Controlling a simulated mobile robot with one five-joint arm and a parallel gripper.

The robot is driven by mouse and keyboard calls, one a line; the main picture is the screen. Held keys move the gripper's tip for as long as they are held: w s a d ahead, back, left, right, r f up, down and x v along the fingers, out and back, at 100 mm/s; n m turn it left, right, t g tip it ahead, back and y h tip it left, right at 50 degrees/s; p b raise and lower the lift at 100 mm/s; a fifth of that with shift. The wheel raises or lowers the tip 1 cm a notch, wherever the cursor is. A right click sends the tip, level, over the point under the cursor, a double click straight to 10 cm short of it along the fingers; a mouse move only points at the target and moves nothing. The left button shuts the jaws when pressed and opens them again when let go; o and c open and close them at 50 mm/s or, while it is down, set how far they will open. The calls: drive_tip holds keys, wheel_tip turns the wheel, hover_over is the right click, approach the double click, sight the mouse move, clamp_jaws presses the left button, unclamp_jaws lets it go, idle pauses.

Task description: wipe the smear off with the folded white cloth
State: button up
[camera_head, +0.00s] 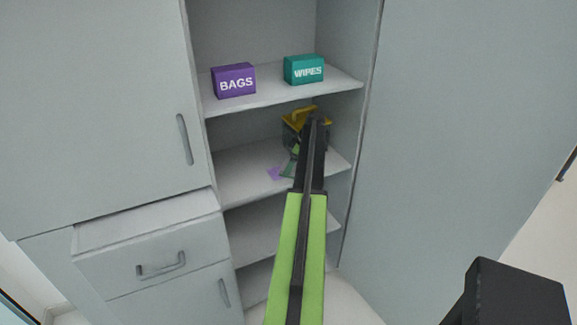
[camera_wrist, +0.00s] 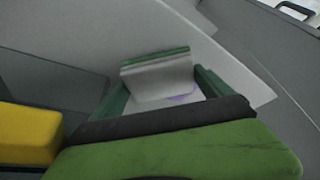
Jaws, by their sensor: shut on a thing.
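The folded white cloth (camera_wrist: 158,80) has a green stripe along one edge and is held between the dark green fingers of my gripper (camera_wrist: 158,92) in the wrist view. My gripper is shut on it over the middle shelf. In the head view, my gripper (camera_head: 291,165) shows only partly behind my arm, and the cloth cannot be made out there. The purple smear (camera_head: 274,173) is on that shelf, just left of my gripper. In the wrist view the smear (camera_wrist: 182,99) shows beside and under the cloth's near edge. Whether the cloth touches the shelf is unclear.
The shelf (camera_head: 240,188) is clear left of the smear. A purple BAGS box (camera_head: 234,81) and a teal WIPES box (camera_head: 304,70) stand on the shelf above. A drawer (camera_head: 150,255) stands open at the lower left. The cabinet's side walls bound the shelf.

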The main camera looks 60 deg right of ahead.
drive_tip(key=shift+s+d, duration=0.65)
drive_tip(key=shift+d, duration=0.3)
drive_tip(key=shift+f, duration=0.2)
drive_tip(key=shift+a+r, duration=0.15)
drive_tip(key=shift+w+a, duration=1.15)
drive_tip(key=shift+a, duration=0.35)
drive_tip(key=shift+w+a, duration=1.1)
drive_tip(key=shift+a, duration=0.45)
drive_tip(key=shift+w+a, duration=1.15)
drive_tip(key=shift+a, duration=0.35)
drive_tip(key=shift+w+d, duration=0.6)
drive_tip(key=shift+w, duration=0.15)
drive_tip(key=shift+s+d, duration=0.1)
